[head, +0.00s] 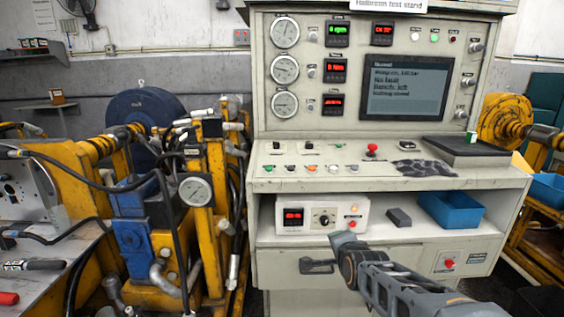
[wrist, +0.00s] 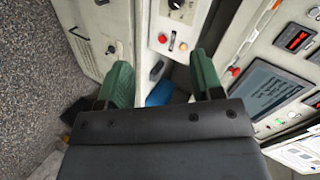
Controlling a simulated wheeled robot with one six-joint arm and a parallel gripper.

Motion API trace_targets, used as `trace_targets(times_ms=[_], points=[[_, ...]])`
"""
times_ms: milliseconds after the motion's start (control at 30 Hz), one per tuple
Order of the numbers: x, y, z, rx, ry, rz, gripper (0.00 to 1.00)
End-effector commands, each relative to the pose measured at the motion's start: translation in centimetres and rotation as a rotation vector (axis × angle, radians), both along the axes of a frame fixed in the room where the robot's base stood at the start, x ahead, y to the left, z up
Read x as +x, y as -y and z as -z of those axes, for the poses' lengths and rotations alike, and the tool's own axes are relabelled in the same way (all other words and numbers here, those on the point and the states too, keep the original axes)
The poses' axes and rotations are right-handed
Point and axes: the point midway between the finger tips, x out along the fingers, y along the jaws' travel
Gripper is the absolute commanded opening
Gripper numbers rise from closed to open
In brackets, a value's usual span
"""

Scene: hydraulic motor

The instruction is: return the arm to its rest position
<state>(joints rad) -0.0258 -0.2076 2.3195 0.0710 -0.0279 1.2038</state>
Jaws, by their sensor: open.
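My gripper shows in the wrist view (wrist: 160,88) with its two green fingers spread apart and nothing between them. In the head view my arm reaches in from the bottom right, and its wrist end is in front of the lower part of the test stand (head: 390,255).
On the stand's shelf are a white control box (head: 322,215), a dark grey block (head: 398,217) and a blue bin (head: 450,210). A drawer handle (head: 318,266) sticks out below. Yellow machinery with a blue motor (head: 130,225) stands at the left. Another yellow machine (head: 505,120) is at the right.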

Motion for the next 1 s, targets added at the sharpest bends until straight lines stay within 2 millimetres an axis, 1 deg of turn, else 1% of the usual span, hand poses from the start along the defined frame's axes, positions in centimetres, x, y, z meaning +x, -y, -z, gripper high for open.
trace_targets(times_ms=[33,100,167,200,300,400,500,600,700,800,1000], points=[[-1.7,0.0,-4.0,-0.101,-0.063,-0.066,0.60],[-4.2,0.1,-5.7,-0.251,-0.166,-0.179,0.60],[-6.3,0.1,-7.2,-0.365,-0.248,-0.284,0.60],[-7.7,0.2,-8.1,-0.435,-0.299,-0.356,0.60],[-11.1,0.3,-10.1,-0.580,-0.410,-0.533,0.60],[-14.0,0.5,-11.7,-0.684,-0.493,-0.692,0.60],[-16.3,0.6,-12.8,-0.755,-0.554,-0.823,0.60],[-17.8,0.7,-13.5,-0.798,-0.591,-0.915,0.60],[-18.7,0.8,-13.7,-0.821,-0.612,-0.970,0.60],[-19.0,0.8,-13.7,-0.830,-0.620,-0.993,0.60],[-19.1,0.8,-13.6,-0.832,-0.621,-0.997,0.60]])
